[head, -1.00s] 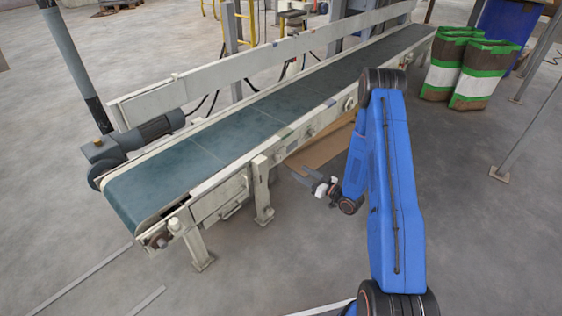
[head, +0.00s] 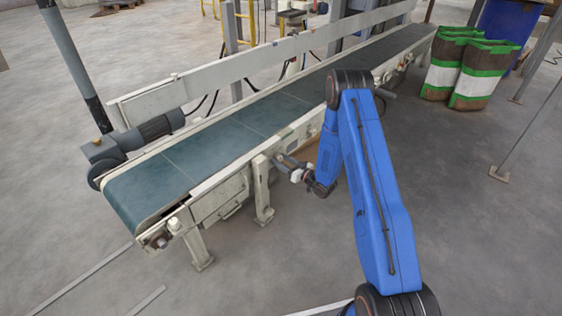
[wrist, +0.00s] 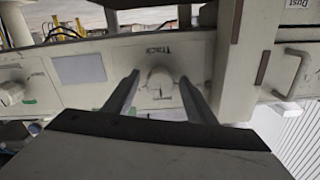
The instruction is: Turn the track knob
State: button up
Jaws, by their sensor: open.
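The track knob (wrist: 160,83) is a pale round knob on the conveyor's cream side panel, under a "Track" label, in the wrist view. My gripper (wrist: 158,88) is open, with one finger to the left and one to the right of the knob. I cannot tell whether either finger touches it. In the head view my gripper (head: 286,163) reaches to the conveyor's near side, and the knob cannot be made out there.
Another pale knob (wrist: 12,92) sits on the panel to the left. A leg post and a drawer-like box with a handle (wrist: 263,53) stand to the right. The conveyor belt (head: 205,150) runs above the panel. Striped bags (head: 478,75) stand at the back right.

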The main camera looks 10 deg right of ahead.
jog(key=c, duration=1.1)
jog(key=shift+o, duration=0.3)
jog(key=shift+n, duration=2.8)
jog(key=o, duration=1)
jog(key=shift+o, duration=0.2)
